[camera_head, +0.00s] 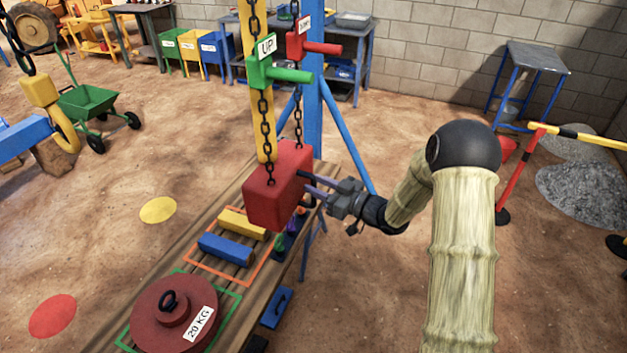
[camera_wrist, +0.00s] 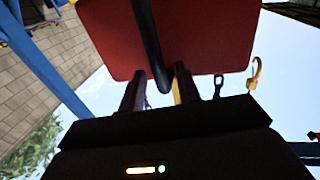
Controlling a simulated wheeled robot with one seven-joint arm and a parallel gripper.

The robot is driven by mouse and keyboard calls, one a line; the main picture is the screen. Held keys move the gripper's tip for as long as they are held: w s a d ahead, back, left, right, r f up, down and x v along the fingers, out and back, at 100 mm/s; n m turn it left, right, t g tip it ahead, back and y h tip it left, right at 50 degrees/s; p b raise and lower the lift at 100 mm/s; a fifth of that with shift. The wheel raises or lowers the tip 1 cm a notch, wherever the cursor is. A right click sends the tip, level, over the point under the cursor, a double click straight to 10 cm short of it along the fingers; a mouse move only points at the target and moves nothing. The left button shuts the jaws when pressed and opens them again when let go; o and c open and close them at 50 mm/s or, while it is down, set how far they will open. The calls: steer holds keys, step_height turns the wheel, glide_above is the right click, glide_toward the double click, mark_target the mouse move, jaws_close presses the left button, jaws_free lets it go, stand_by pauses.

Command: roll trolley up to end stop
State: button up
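My gripper (camera_head: 318,187) is at the right side of the block. In the wrist view my gripper's fingers (camera_wrist: 160,88) are apart, one on each side of the bar's end, with small gaps visible. The wrist view shows the block (camera_wrist: 215,40) from below against the sky. I cannot make out the end stop.
Chains hang beside the block with a green UP handle (camera_head: 280,74) and a red handle (camera_head: 315,46). A yellow hook (camera_head: 62,125) hangs at left. The bench (camera_head: 205,235) below holds a 20 KG weight (camera_head: 175,310) and blue and yellow bars. A barrier (camera_head: 512,175) stands at right.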

steer(key=shift+x, duration=0.75)
jaws_close()
steer(key=shift+s, duration=0.1)
